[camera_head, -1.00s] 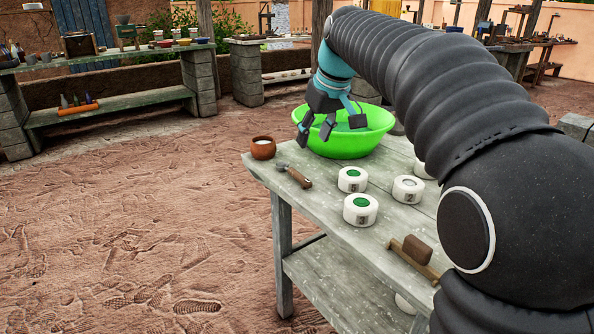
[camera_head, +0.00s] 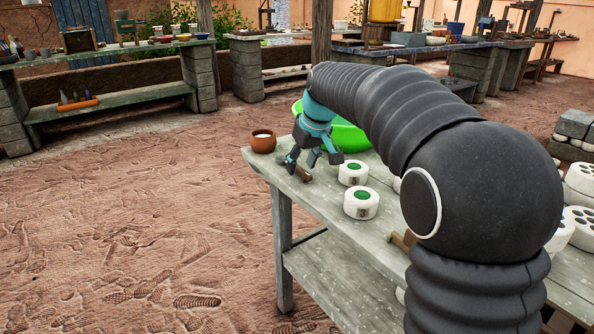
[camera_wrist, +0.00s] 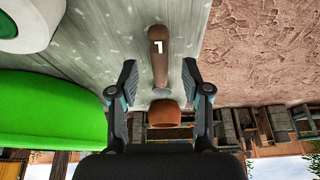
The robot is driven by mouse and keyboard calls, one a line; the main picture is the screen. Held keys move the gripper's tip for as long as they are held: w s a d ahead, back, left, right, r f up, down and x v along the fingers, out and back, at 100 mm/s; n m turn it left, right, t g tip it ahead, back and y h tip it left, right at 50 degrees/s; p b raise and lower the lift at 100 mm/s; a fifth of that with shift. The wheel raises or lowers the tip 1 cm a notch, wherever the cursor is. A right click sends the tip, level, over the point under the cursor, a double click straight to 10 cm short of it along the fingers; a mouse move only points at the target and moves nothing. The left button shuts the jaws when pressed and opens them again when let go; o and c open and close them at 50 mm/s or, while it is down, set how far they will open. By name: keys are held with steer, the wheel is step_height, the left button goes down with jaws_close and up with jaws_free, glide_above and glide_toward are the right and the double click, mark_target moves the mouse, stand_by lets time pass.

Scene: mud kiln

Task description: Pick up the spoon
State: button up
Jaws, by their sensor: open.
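A spoon-like tool with a brown handle (camera_head: 304,174) lies on the grey wooden table, largely covered by my gripper (camera_head: 311,164) in the head view. In the wrist view its brown handle (camera_wrist: 159,62) bears a white "1" and points up the picture. Its far end, near the brown pot, is hard to make out. My gripper (camera_wrist: 159,84) is open and empty, with its fingers to the left and right of the tool's line. I cannot tell the exact height of the fingertips above the table.
A small brown pot (camera_head: 263,141) stands at the table corner, just beyond the tool. A green basin (camera_head: 349,138) is behind my gripper. White round pots with green tops (camera_head: 360,204) stand to the right. The table edge (camera_head: 262,172) is close on the left.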

steer(key=shift+x, duration=0.9)
steer(key=shift+r, duration=0.1)
jaws_close()
